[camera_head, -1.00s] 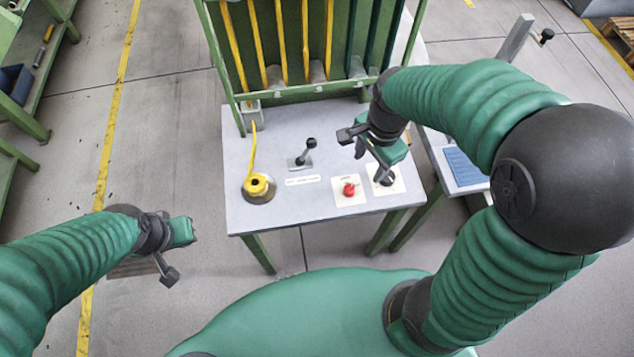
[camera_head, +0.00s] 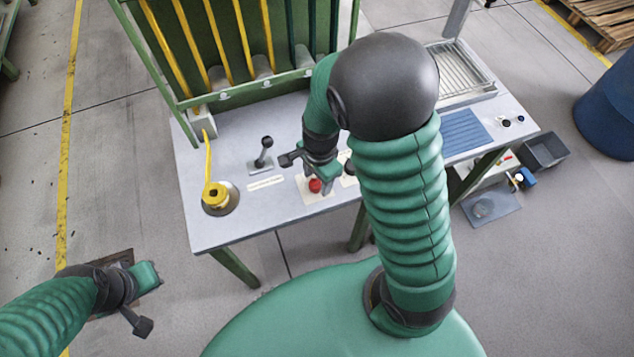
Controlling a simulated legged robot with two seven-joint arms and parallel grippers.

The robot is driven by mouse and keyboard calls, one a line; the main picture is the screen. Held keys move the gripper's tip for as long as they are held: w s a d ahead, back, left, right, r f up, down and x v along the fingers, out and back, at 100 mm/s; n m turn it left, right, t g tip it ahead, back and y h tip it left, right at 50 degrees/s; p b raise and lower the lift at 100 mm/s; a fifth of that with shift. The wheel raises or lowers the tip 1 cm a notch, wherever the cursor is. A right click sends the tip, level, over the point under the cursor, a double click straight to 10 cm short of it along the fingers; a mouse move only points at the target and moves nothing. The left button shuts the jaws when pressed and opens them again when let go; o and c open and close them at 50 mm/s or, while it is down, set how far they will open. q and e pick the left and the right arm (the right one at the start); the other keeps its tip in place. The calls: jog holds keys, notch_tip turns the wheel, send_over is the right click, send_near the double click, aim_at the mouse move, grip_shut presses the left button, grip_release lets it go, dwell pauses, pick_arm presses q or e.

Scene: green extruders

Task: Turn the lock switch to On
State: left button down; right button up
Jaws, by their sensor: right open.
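A red button (camera_head: 315,185) sits on a pale square plate near the front of the grey-white table. Just right of it is a second pale plate with a dark round switch (camera_head: 349,167), which looks like the lock switch. My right arm covers much of it, so its setting cannot be read. My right gripper (camera_head: 312,172) is open, pointing down just above and behind the red button; contact cannot be judged. My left gripper (camera_head: 146,300) hangs over the floor at the lower left, away from the table; its jaws are too unclear to read.
A black-knobbed lever (camera_head: 264,150) stands left of my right gripper. A yellow ring with a strap (camera_head: 216,196) sits at the table's left. A green rack with yellow bars (camera_head: 225,50) rises behind. A blue ribbed pad (camera_head: 465,135) lies right of my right arm.

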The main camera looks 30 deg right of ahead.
jog(key=shift+f, duration=0.55)
jog(key=shift+a+r, duration=0.1)
jog(key=shift+a, duration=0.2)
jog(key=shift+c, duration=0.7)
pick_arm(q)
jog(key=shift+a+f, duration=0.15)
jog(key=shift+a, duration=0.1)
pick_arm(e)
jog(key=shift+d, duration=0.1)
grip_shut()
jog(key=shift+n, duration=0.3)
jog(key=n+p, duration=0.1)
jog(key=n, duration=0.5)
jog(key=shift+w+r+p, duration=0.15)
jog(key=shift+p, duration=0.2)
pick_arm(q)
jog(key=v, duration=0.1)
jog(key=p+v, duration=0.1)
jog(key=v, duration=0.1)
jog(key=shift+w+r+p, duration=0.25)
jog(key=shift+p, duration=0.05)
pick_arm(e)
jog(key=n, duration=0.5)
jog(key=shift+w, duration=0.15)
jog(key=shift+n, duration=0.3)
